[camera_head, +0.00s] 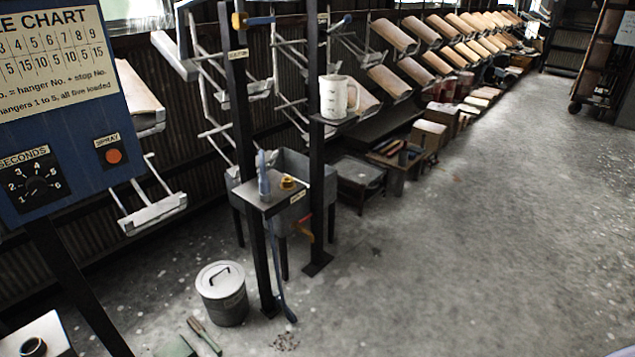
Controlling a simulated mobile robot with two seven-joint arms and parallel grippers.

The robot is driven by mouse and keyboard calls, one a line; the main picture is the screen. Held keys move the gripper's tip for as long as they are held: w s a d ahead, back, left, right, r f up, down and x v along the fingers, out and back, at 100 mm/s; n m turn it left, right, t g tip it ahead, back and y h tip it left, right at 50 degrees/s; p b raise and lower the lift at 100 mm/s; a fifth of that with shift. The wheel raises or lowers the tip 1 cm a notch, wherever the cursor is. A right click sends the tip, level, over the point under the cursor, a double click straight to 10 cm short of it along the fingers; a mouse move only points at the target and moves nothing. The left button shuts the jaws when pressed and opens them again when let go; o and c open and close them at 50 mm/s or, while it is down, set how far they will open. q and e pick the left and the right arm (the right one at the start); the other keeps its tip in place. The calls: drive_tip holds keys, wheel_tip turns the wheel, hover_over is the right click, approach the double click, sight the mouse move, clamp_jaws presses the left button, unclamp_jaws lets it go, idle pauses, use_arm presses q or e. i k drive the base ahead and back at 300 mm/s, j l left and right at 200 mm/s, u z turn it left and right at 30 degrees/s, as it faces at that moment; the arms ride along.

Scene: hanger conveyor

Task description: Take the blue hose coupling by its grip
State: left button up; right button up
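A blue upright fitting, which looks like the blue hose coupling (263,176), stands on a small grey shelf (262,204) fixed to a dark post, near the middle of the view. A dark bluish hose (278,280) hangs below the shelf to the floor. The coupling's upper part shows clear of other things; its fine detail is too small to tell. Neither of my grippers is in view.
A blue control panel (60,110) stands at the near left. A lidded grey bin (222,290) and a green-handled brush (203,335) are on the floor. A white jug (338,97) stands on a higher shelf behind. The concrete floor at right is clear.

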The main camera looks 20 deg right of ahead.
sight(264, 183)
drive_tip(key=z, duration=0.45)
drive_tip(key=u, duration=0.3)
drive_tip(key=i+l+u, duration=0.2)
drive_tip(key=u, duration=0.15)
drive_tip(key=i+l+u, duration=0.1)
drive_tip(key=l+u, duration=0.2)
drive_tip(key=i+l+u, duration=0.15)
drive_tip(key=l, duration=0.25)
drive_tip(key=l+u, duration=0.1)
drive_tip(key=l, duration=0.35)
drive_tip(key=i+l, duration=0.1)
drive_tip(key=l, duration=0.3)
drive_tip(key=i+l, duration=0.1)
drive_tip(key=l, duration=0.25)
drive_tip(key=i+l+u, duration=0.1)
drive_tip(key=l, duration=0.3)
drive_tip(key=i+l, duration=0.1)
drive_tip(key=l, duration=0.25)
